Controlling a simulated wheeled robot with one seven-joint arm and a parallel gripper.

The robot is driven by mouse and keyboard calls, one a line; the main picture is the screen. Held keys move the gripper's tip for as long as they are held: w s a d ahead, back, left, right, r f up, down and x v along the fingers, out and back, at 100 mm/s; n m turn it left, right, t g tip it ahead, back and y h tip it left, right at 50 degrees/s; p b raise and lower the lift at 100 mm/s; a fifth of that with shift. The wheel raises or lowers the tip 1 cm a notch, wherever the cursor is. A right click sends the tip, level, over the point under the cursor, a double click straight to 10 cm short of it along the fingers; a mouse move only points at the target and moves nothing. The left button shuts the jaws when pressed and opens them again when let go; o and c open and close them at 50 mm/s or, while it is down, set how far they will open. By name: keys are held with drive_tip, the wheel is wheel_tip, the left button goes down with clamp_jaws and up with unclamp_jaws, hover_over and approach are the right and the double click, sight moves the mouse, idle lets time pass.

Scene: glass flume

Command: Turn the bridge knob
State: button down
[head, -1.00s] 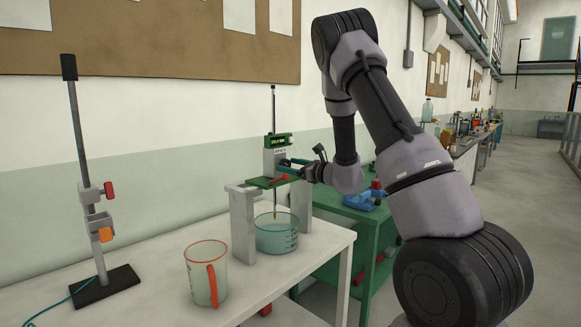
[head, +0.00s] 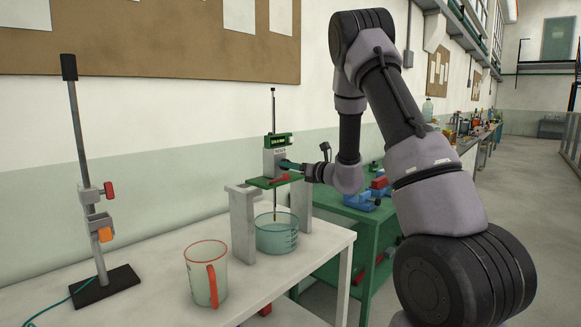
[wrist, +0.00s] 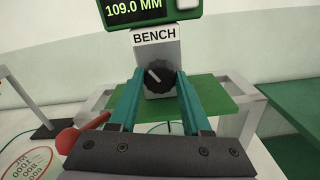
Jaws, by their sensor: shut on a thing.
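The bridge knob (wrist: 157,80) is black and ribbed with a white pointer line, on the grey block under the "BENCH" label in the wrist view. The pointer leans to the upper left. My gripper (wrist: 160,78) has its teal fingers on either side of the knob, shut on it. In the head view my gripper (head: 290,165) reaches the block from the right, and the knob is hidden there. The bridge (head: 241,222) has grey posts and a green plate (head: 270,182). The green display (wrist: 148,10) above reads 109.0 MM.
A glass dish (head: 277,236) stands under the bridge. A red-rimmed beaker (head: 205,275) and a clamp stand (head: 85,180) are on the white table. A green bench (head: 385,220) stands to the right.

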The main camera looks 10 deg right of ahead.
drive_tip(key=shift+c, duration=1.8)
unclamp_jaws()
drive_tip(key=v, duration=1)
drive_tip(key=shift+s+d, duration=0.2)
drive_tip(key=shift+s, duration=0.15)
